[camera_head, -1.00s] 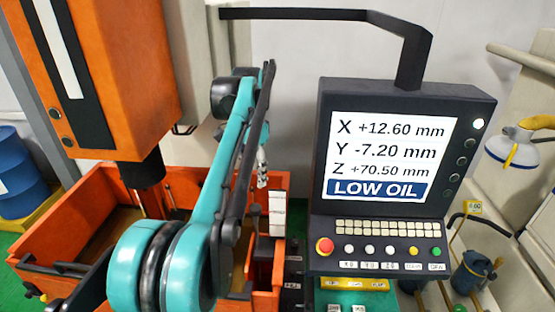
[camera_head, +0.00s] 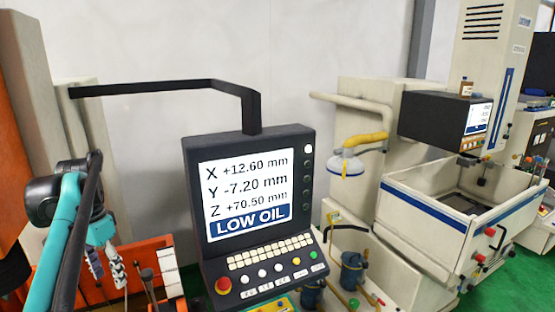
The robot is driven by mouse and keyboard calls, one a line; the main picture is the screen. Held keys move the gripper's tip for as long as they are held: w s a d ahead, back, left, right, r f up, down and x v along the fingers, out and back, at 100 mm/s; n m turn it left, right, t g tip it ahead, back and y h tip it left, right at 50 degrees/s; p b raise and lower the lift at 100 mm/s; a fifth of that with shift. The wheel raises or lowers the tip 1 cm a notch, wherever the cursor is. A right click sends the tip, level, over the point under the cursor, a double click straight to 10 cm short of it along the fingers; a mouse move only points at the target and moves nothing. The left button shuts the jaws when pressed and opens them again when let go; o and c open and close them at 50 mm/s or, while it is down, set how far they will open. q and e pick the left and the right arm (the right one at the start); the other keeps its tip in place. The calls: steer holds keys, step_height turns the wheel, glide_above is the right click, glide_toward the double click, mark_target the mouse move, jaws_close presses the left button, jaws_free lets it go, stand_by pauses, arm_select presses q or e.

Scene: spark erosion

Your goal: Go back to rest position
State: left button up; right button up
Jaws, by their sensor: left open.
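My left arm comes in from the left, with its teal link and dark elbow joint at the left edge. My left gripper (camera_head: 108,273) hangs below the elbow, small and partly hidden by the arm. Its fingers are apart and I see nothing between them. It is in front of or over the orange tank (camera_head: 150,252); its exact height is unclear. My right gripper is not in view.
A control panel (camera_head: 250,140) reading LOW OIL hangs from a black arm right of my gripper. Blue pots (camera_head: 352,272) and a yellow-necked lamp-like fitting (camera_head: 347,165) lie beyond. A white machine tank (camera_head: 420,222) stands at the right, above green floor (camera_head: 400,297).

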arm_select(q)
steer(key=s+d+f+n+t+b, duration=0.1)
steer(key=s+d+f+b, duration=0.4)
steer(key=f+b, duration=0.8)
steer(key=s+d+f+n+t+b, duration=0.1)
steer(key=s+d+f+t+b, duration=0.2)
steer(key=d+f+b, duration=0.8)
steer(key=s+d+f+n+t+b, duration=0.1)
steer(key=s+d+f+t+b, duration=0.2)
steer(key=f+b, duration=1.2)
steer(key=s+d+f, duration=0.1)
steer(key=d+f, duration=0.1)
steer(key=f, duration=0.7)
steer(key=s+d+f, duration=0.2)
steer(key=d+f, duration=0.1)
steer(key=f, duration=0.5)
steer(key=shift+s+f, duration=0.3)
steer(key=shift+f, duration=0.05)
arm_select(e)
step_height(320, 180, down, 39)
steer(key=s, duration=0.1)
arm_select(q)
steer(key=shift+c, duration=0.3)
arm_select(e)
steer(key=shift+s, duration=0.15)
